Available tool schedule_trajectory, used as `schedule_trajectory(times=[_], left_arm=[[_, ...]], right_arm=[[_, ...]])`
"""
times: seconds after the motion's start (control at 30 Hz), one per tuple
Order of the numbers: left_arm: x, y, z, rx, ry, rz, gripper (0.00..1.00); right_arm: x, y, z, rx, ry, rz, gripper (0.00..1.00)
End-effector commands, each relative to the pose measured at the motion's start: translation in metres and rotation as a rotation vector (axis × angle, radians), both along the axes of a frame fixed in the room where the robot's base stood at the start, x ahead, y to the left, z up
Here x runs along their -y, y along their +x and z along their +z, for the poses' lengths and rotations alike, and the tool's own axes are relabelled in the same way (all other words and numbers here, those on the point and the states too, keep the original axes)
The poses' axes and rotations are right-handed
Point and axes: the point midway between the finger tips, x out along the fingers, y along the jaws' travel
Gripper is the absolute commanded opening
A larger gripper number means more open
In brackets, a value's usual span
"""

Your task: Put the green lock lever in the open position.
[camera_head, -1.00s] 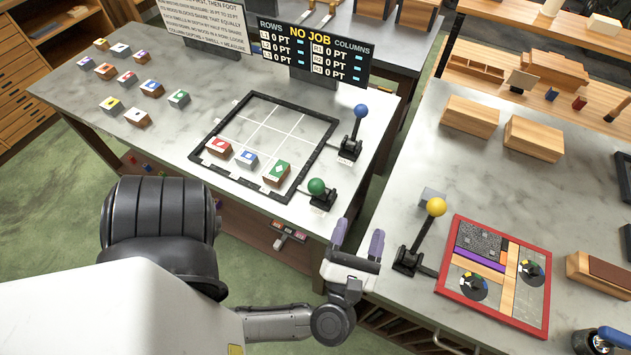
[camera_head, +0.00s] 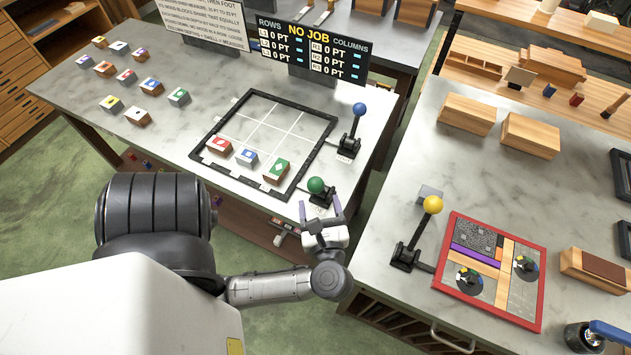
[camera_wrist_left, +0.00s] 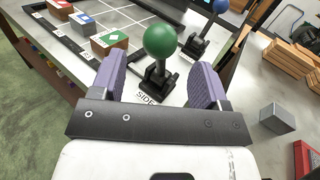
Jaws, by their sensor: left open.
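The green lock lever (camera_head: 316,186) stands on a black base at the near right corner of the black frame. In the left wrist view its green ball (camera_wrist_left: 160,40) sits upright over the black base, with a "SIDE" label beside it, partly hidden. My left gripper (camera_head: 320,208) is open, just on the near side of the lever. In the left wrist view its two purple fingers (camera_wrist_left: 160,85) spread to either side of the lever's base, and nothing is between the pads that I can see held. My right gripper is not in view.
The black frame (camera_head: 222,119) holds several blocks in its near row. A blue-balled lever (camera_head: 358,109) stands at its right side. A yellow-balled lever (camera_head: 433,204) and a red-edged board (camera_head: 541,285) are on the right table. A grey block (camera_wrist_left: 277,117) sits right of my gripper.

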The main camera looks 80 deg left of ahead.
Motion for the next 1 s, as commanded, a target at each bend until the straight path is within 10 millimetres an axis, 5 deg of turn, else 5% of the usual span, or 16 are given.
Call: schedule_trajectory(times=[0.4,0.87,1.0], left_arm=[[-0.053,0.006,0.000,-0.001,0.002,0.000,0.69],[-0.060,0.006,0.000,-0.001,0.000,0.000,0.69],[-0.060,0.006,0.000,-0.001,0.000,0.000,0.56]], right_arm=[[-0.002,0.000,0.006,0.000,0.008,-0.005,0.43],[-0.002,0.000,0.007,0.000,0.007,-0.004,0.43],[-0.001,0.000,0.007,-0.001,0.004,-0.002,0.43]])
